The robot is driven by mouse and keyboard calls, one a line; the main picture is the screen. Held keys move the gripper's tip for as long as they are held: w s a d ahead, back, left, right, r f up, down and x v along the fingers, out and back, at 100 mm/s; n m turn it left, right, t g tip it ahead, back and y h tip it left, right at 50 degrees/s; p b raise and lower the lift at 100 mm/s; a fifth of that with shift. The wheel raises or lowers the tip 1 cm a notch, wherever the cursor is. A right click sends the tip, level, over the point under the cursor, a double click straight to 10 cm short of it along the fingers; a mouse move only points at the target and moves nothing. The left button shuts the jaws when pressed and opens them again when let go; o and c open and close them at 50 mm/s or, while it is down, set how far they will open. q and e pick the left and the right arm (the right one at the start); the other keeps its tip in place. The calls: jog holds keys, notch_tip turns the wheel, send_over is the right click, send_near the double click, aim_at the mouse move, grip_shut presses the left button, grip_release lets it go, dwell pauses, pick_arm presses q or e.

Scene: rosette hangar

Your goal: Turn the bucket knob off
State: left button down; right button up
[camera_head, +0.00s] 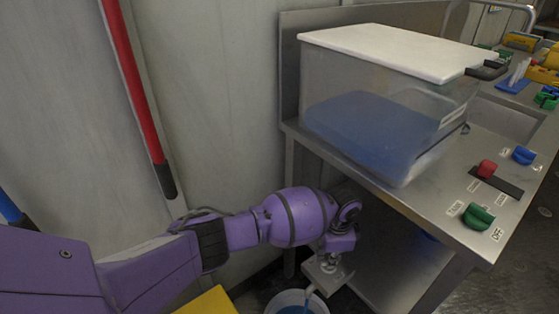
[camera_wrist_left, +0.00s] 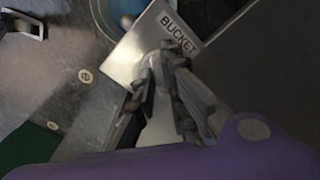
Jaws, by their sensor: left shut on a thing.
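A metal plate marked BUCKET (camera_wrist_left: 178,32) shows in the left wrist view. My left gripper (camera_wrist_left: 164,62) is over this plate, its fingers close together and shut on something. The bucket knob itself is hidden between or behind the fingers, so I cannot tell its turn. In the head view my purple left arm reaches down beside the steel table, and the gripper end (camera_head: 328,268) is low, just above a white bucket (camera_head: 281,301) with blue inside. The bucket's edge also shows in the left wrist view (camera_wrist_left: 112,22). My right gripper is not in view.
A clear tank of blue liquid (camera_head: 370,128) with a white lid stands on the steel table (camera_head: 445,243). Green (camera_head: 478,217), red (camera_head: 487,169) and blue (camera_head: 523,155) knobs sit on its top. A red pole (camera_head: 133,80) runs along the wall at left.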

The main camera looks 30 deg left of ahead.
pick_arm(q)
jog(key=shift+w+d+r+m+p, duration=0.2)
jog(key=shift+r+m+p, duration=0.1)
jog(key=shift+m, duration=0.7)
jog(key=m, duration=0.3)
jog(key=shift+m+p, duration=0.3)
jog(key=shift+p, duration=0.1)
jog(key=m, duration=0.5)
jog(key=shift+f+m, duration=0.1)
jog(key=shift+m, duration=0.2)
jog(key=c, duration=1.8)
grip_release()
jog(key=shift+a, duration=0.1)
notch_tip(320, 180, up, 8)
jog(key=shift+f, duration=0.25)
